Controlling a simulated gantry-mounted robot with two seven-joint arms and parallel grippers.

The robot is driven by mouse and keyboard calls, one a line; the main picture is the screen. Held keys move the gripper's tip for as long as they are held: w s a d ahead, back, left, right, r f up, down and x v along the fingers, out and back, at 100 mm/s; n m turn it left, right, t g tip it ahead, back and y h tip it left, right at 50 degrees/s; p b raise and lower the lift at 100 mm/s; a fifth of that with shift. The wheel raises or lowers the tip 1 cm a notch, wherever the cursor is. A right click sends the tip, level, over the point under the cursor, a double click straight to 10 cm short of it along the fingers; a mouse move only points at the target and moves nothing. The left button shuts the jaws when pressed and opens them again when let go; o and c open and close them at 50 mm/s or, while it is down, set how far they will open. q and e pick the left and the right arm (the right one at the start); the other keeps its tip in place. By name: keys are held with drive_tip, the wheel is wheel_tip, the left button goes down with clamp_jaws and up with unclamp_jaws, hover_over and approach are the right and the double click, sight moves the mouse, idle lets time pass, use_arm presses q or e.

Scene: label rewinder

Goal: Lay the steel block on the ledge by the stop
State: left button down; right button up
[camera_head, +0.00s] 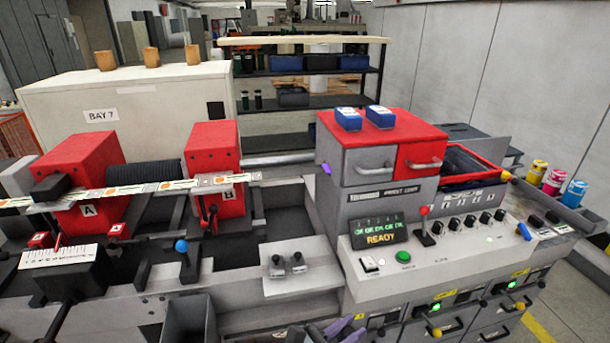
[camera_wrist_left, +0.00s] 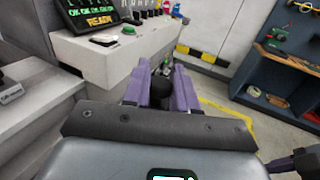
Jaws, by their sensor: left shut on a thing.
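My left gripper (camera_head: 343,331) shows at the bottom edge of the head view, in front of the machine's lower drawers. Its purple fingers also show in the left wrist view (camera_wrist_left: 166,80), closed on a dark piece (camera_wrist_left: 160,88) that looks like the steel block; the fingers hide much of it. A pale grey plate (camera_head: 300,284) juts from the machine's front and carries two small metal fittings (camera_head: 287,264). I cannot tell whether these are the ledge and its stop.
The control panel (camera_head: 455,245) with its READY display (camera_head: 381,237) stands beyond the left gripper. Red blocks A (camera_head: 84,172) and B (camera_head: 213,162) carry a label strip. A blue-knobbed lever (camera_head: 182,247) stands left of the plate. Open floor (camera_head: 560,300) lies at the right.

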use_arm(q)
drive_tip(key=a+f+n+t+y, duration=0.4)
drive_tip(key=a+f+t+y, duration=0.1)
drive_tip(key=a+f, duration=0.75)
drive_tip(key=w+a+r+n+t+y, duration=0.1)
drive_tip(key=w+a+n+t+y, duration=0.15)
drive_tip(key=a+n+y, duration=1.1)
drive_tip(key=s+a+r+m+h+p, duration=0.2)
drive_tip(key=s+r+m+p, duration=0.1)
drive_tip(key=r+p, duration=0.8)
drive_tip(key=s+a+r+m+h+p, duration=0.1)
drive_tip(key=s+r+m+p, duration=0.2)
drive_tip(key=r+p, duration=0.9)
drive_tip(key=s+p, duration=0.3)
drive_tip(key=shift+a+h+p, duration=0.3)
drive_tip(key=shift+a+h, duration=0.05)
drive_tip(key=shift+a, duration=0.05)
use_arm(e)
wheel_tip(320, 180, up, 27)
drive_tip(key=w, duration=0.1)
drive_tip(key=shift+a+f, duration=0.15)
use_arm(q)
drive_tip(key=shift+m, duration=0.25)
